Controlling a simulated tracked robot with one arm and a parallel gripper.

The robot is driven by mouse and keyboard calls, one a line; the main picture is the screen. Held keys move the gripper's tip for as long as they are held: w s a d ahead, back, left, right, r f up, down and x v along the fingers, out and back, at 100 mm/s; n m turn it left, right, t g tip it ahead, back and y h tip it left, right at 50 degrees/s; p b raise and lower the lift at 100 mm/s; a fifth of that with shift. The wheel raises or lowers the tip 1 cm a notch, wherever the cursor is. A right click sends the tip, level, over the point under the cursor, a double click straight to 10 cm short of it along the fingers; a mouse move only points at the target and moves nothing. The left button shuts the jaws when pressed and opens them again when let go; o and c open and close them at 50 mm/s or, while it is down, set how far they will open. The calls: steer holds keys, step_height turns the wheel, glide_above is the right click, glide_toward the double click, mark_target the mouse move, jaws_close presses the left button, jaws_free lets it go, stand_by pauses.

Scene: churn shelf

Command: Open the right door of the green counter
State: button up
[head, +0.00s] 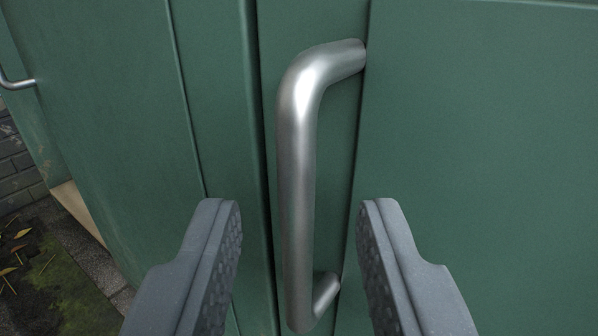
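The right door (480,150) of the green counter fills the right side of the head view and looks shut. Its silver bar handle (297,170) stands upright near the door's left edge, beside a dark vertical seam. My gripper (300,225) is open, with one grey finger on each side of the handle's lower part. Both fingers look apart from the handle, with a gap on each side. How deep the fingertips reach relative to the bar is hard to tell.
Another green panel (110,100) lies left of the seam. A second silver handle (17,82) shows at the far left edge. Below it are a brick wall (15,165), a pale board (78,212) and mossy ground (60,275) with fallen leaves.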

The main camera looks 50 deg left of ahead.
steer(key=shift+w+a, duration=0.3)
steer(key=shift+a, duration=0.05)
jaws_close()
